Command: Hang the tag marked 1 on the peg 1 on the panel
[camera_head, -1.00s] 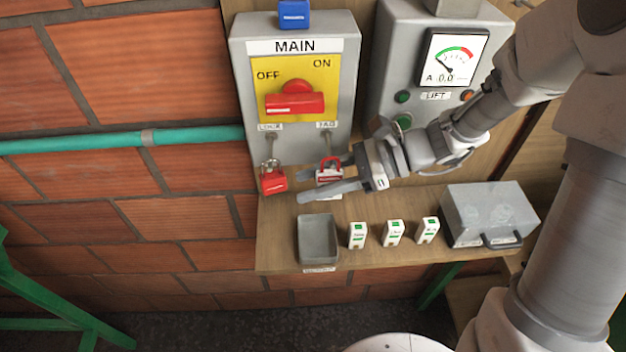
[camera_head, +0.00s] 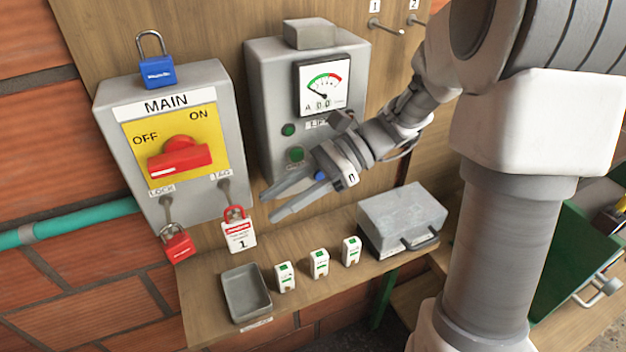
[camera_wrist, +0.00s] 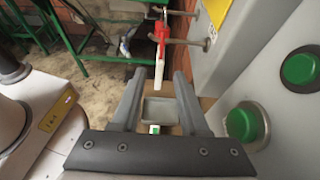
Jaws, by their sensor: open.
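The tag marked 1 (camera_head: 240,236) is white with a red top and red loop. In the wrist view the tag (camera_wrist: 160,50) shows edge-on, beyond the fingertips. My gripper (camera_head: 271,206) is open and empty, apart from the tag, to its right in the head view. It also shows in the wrist view (camera_wrist: 159,78). Peg 1 (camera_head: 386,26) is a metal rod under a label 1 on the wooden panel, at the top of the head view.
Peg 2 (camera_head: 417,21) is right of peg 1. A red padlock (camera_head: 177,243) hangs beside the tag. The LIFT box (camera_head: 265,75) is behind my gripper. Below are a grey tray (camera_head: 233,277), several small white blocks and a grey case (camera_head: 402,215) on the shelf.

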